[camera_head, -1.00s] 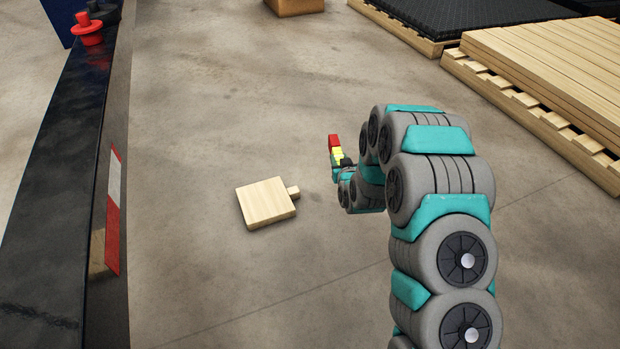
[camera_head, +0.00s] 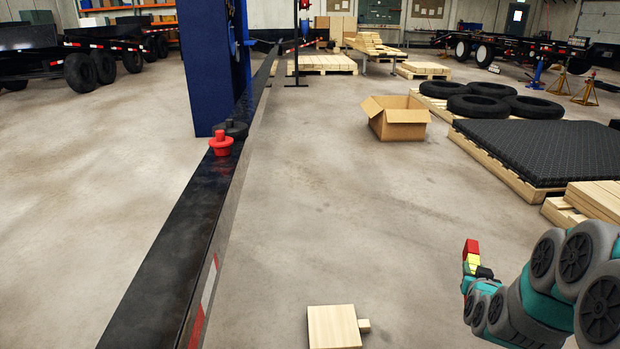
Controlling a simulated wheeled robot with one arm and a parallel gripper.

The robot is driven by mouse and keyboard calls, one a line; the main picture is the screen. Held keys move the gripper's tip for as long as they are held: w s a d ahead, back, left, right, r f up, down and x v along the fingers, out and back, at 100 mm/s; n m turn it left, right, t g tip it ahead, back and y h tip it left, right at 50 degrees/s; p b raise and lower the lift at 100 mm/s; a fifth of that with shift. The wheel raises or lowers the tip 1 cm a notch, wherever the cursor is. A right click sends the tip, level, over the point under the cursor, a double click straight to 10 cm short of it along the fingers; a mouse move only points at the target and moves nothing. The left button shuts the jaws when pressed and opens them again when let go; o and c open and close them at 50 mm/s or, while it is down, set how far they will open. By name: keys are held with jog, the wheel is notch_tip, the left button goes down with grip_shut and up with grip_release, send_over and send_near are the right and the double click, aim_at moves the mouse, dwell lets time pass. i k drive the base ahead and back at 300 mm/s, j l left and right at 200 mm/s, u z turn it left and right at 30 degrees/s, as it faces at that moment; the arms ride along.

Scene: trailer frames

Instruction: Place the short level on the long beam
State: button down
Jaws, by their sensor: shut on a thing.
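My gripper (camera_head: 483,273), at the lower right, is shut on the short level (camera_head: 471,248), a small red and yellow bar. The level stands roughly upright from the jaws, above the floor; its lower part is partly hidden by the gripper. The long beam (camera_head: 158,284) is a black steel rail running from the lower left toward the back middle, with a red and white strip on its side. The gripper and level are well to the right of the beam, apart from it.
A red knob-like object (camera_head: 221,144) sits on the beam beside a blue post (camera_head: 215,70). A wooden block (camera_head: 334,327) lies on the floor between beam and arm. An open cardboard box (camera_head: 396,119) and pallets with black mats (camera_head: 545,150) stand farther right. Floor between is mostly clear.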

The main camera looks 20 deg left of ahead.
aim_at(173, 258)
jog(key=i+u, duration=0.2)
jog(key=u, duration=0.25)
jog(key=i+l+u, duration=0.15)
jog(key=u, duration=0.3)
jog(key=i+l+u, duration=0.15)
jog(key=u, duration=0.25)
jog(key=i+l+u, duration=0.1)
jog(key=l+u, duration=0.2)
jog(key=u, duration=0.15)
jog(key=i+l+u, duration=0.15)
jog(key=l+u, duration=0.2)
